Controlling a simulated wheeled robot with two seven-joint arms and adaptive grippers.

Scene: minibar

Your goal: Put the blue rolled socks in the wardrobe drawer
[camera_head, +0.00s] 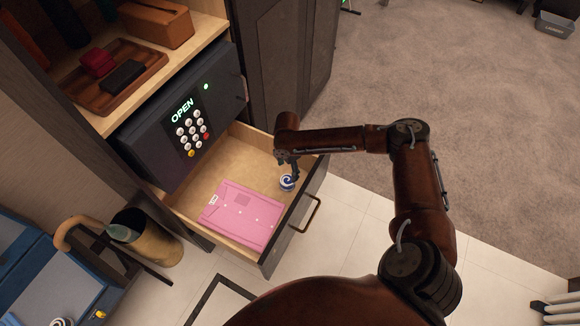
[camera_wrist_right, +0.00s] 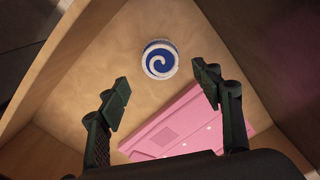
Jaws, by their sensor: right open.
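The blue rolled socks (camera_head: 287,182) show as a blue and white spiral inside the open wardrobe drawer (camera_head: 312,190), at its right end in the head view. In the right wrist view the socks (camera_wrist_right: 160,59) rest on the drawer's wooden floor (camera_wrist_right: 95,75), near a corner. My right gripper (camera_head: 287,167) is over the drawer, right by the socks. In the wrist view its two fingers (camera_wrist_right: 165,92) are spread apart with nothing between them, and the socks lie free beyond the tips. My left gripper is not in view.
A folded pink shirt (camera_head: 240,215) lies in the drawer beside the socks. A black safe (camera_head: 185,115) reading OPEN sits above the drawer. A brown tray (camera_head: 120,80) is on the shelf. An umbrella stand (camera_head: 150,240) and a blue case (camera_head: 75,285) stand at left.

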